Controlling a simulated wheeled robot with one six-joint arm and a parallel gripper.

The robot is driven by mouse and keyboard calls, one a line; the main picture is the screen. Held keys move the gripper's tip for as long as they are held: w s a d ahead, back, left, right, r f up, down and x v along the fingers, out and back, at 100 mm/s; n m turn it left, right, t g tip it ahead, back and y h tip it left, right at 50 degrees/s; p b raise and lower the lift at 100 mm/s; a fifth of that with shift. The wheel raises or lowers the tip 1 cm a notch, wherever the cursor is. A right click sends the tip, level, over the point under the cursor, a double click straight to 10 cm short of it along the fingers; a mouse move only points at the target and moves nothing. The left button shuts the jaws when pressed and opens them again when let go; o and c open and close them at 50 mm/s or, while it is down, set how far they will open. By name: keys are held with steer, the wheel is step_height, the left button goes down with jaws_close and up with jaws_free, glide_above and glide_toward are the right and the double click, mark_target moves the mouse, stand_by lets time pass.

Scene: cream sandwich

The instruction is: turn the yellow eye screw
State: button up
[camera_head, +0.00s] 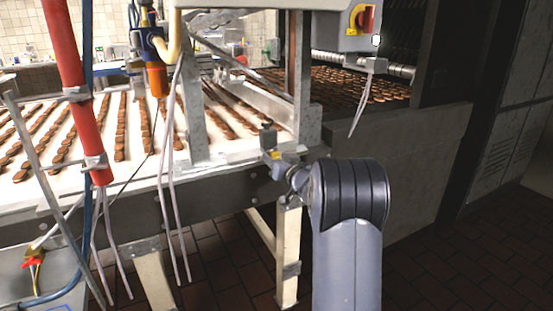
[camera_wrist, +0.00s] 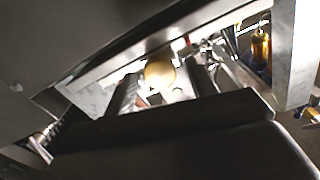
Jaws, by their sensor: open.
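The yellow eye screw (camera_head: 276,155) shows as a small yellow spot at the conveyor's near edge in the head view, partly hidden by my gripper. In the wrist view a rounded pale yellow thing (camera_wrist: 159,73), which looks like its head, lies between the fingertips. My gripper (camera_wrist: 164,84) is open, with one dark finger on each side of it. Whether a finger touches it I cannot tell. In the head view my gripper (camera_head: 284,165) is small and close against the conveyor's side, its fingers hard to make out.
A conveyor (camera_head: 90,175) carries rows of brown biscuits. A metal post (camera_head: 307,130) stands just right of the screw, and a dark knob (camera_head: 268,136) sits just above it. A red pipe (camera_head: 76,95) and hanging cables are at left. Brick-tiled floor (camera_head: 440,240) is open at right.

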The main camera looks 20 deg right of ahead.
steer(key=shift+w, duration=0.35)
steer(key=shift+c, duration=0.2)
steer(key=c, duration=0.9)
steer(key=shift+c, duration=0.2)
